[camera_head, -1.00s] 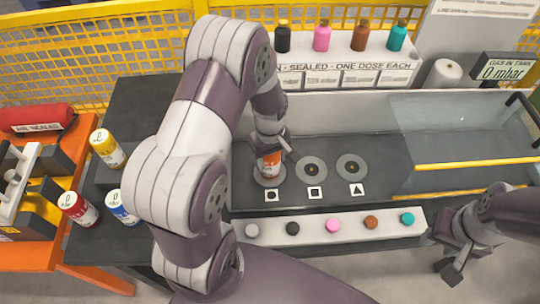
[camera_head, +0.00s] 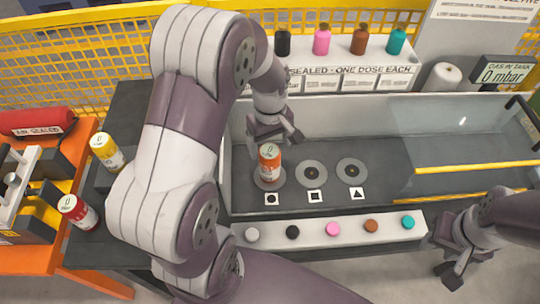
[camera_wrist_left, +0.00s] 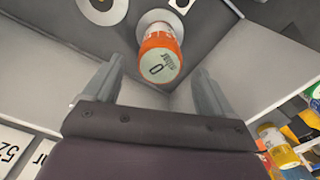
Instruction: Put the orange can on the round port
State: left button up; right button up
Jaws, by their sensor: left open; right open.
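The orange can (camera_head: 269,163) stands upright on the leftmost round port (camera_head: 268,183), the one above the circle label (camera_head: 271,198). My left gripper (camera_head: 276,136) is open, just behind and above the can, and apart from it. In the left wrist view the orange can (camera_wrist_left: 160,52) shows its top beyond the two spread fingers (camera_wrist_left: 158,92), with nothing between them. My right gripper (camera_head: 449,262) is open and empty at the lower right, in front of the bench.
Two other ports (camera_head: 311,173) with square and triangle labels are empty. A strip of coloured buttons (camera_head: 332,229) runs along the front. A glass-sided tank (camera_head: 465,140) stands right. Yellow (camera_head: 107,152) and red (camera_head: 78,212) cans stand left. Coloured bottles (camera_head: 322,40) line the back shelf.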

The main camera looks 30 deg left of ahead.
pick_arm(q)
jog(key=r, duration=0.3)
jog(key=shift+s+d+r+m, duration=0.2)
jog(key=shift+r+m, duration=0.1)
jog(key=shift+r, duration=0.1)
jog(key=s+d+m+t, duration=0.1)
jog(key=s+d+m, duration=0.3)
jog(key=s+m, duration=0.4)
jog(key=m, duration=0.2)
jog(key=shift+s+d+m, duration=0.2)
jog(key=shift+d+m, duration=0.1)
jog(key=shift+d, duration=0.1)
jog(key=shift+f, duration=0.1)
